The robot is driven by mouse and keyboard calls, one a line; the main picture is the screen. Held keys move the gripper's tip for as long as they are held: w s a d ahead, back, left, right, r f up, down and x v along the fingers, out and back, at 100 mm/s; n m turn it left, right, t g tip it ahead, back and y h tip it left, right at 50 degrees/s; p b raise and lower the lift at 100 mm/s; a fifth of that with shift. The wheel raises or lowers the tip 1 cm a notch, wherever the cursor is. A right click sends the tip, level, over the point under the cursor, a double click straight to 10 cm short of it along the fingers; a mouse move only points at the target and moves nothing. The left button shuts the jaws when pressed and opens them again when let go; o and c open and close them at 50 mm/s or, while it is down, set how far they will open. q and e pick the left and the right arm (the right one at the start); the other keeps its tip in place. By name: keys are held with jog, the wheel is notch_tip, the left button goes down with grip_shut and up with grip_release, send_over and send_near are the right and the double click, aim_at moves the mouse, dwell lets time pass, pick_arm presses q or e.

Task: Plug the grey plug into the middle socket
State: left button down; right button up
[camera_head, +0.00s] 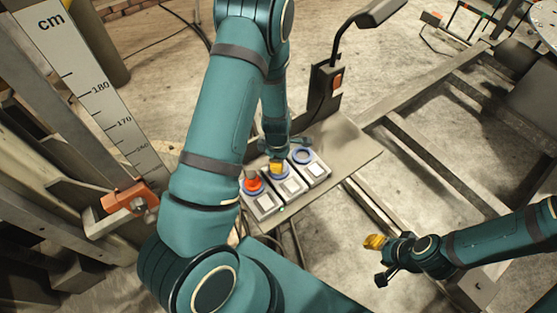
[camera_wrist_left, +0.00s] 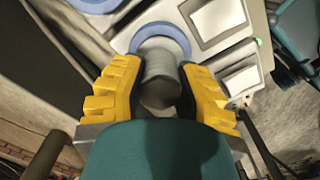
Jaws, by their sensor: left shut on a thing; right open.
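The grey plug (camera_wrist_left: 160,68) is between the yellow fingers of my left gripper (camera_wrist_left: 158,90), which is shut on it. Its far end overlaps a blue socket ring (camera_wrist_left: 181,32) in the left wrist view; I cannot tell how deep it sits. In the head view my left gripper (camera_head: 277,169) is over the middle socket (camera_head: 288,185), in the row of three, and hides most of its ring. The right socket's blue ring (camera_head: 302,157) is empty. A red-orange piece (camera_head: 252,186) sits in the left socket. My right gripper (camera_head: 376,242) is open, away from the sockets.
The sockets stand on a grey board (camera_head: 347,150) with a black post and lamp (camera_head: 327,82) behind. A measuring scale (camera_head: 95,90) with an orange clamp (camera_head: 124,199) is at left. Metal rails (camera_head: 430,150) run at right. My left arm covers the middle.

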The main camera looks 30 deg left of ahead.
dwell(0.4)
pick_arm(q)
jog(key=c, duration=0.7)
grip_release()
notch_tip(320, 180, up, 12)
jog(key=shift+s+a+f, duration=0.1)
jog(key=shift+a, duration=0.05)
jog(key=s+d+f+m, duration=0.2)
jog(key=d+f+m, duration=0.1)
jog(key=m, duration=0.1)
jog(key=s+d+f+m, duration=0.1)
jog(key=d+f+m, duration=0.2)
jog(key=m, duration=0.1)
jog(key=s+d+f+m+h, duration=0.1)
jog(key=s+d+f+m, duration=0.1)
jog(key=d+f+m, duration=0.1)
jog(key=shift+s+f+m, duration=0.25)
jog(key=shift+s+m, duration=0.05)
jog(key=shift+m, duration=0.3)
jog(key=s+d+f+m+t+h, duration=0.1)
jog(key=s+d+m, duration=0.3)
jog(key=d+m, duration=0.4)
jog(key=shift+d+f+m+h, duration=0.25)
jog(key=shift+d+m+h, duration=0.15)
jog(key=shift+h, duration=0.3)
